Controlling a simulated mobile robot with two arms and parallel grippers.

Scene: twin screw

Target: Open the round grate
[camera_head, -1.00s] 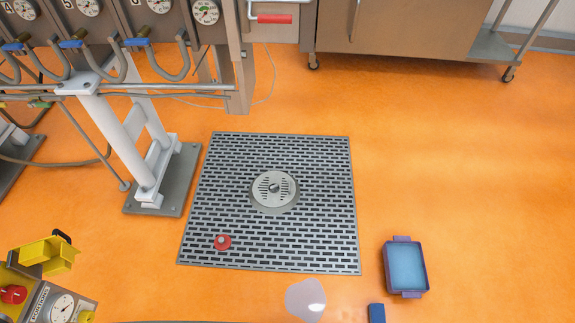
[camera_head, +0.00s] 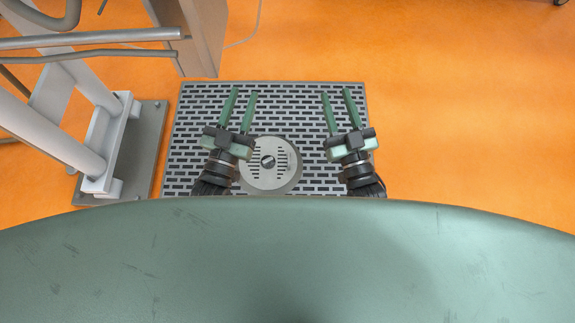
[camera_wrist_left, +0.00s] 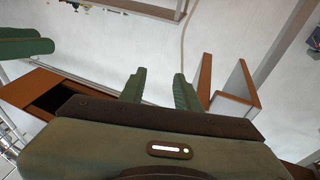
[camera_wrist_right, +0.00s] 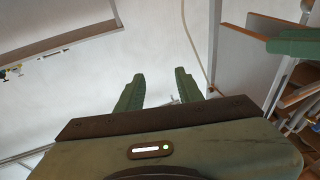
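The round grate (camera_head: 269,162) is a grey metal disc with slots and a small dark centre piece. It lies flat in the rectangular slotted floor grate (camera_head: 290,95). My left gripper (camera_head: 238,104) is above the floor grate, up and left of the round grate in the head view, open and empty. My right gripper (camera_head: 337,103) is to the right of the round grate, also open and empty. Neither is seen touching it. The left wrist view shows the left fingers (camera_wrist_left: 158,90) apart, and the right wrist view shows the right fingers (camera_wrist_right: 159,92) apart.
A metal stand (camera_head: 108,150) on a grey base plate is left of the floor grate, with pipes (camera_head: 90,45) above it. My green body covers the lower part of the head view. Orange floor (camera_head: 470,110) is clear to the right.

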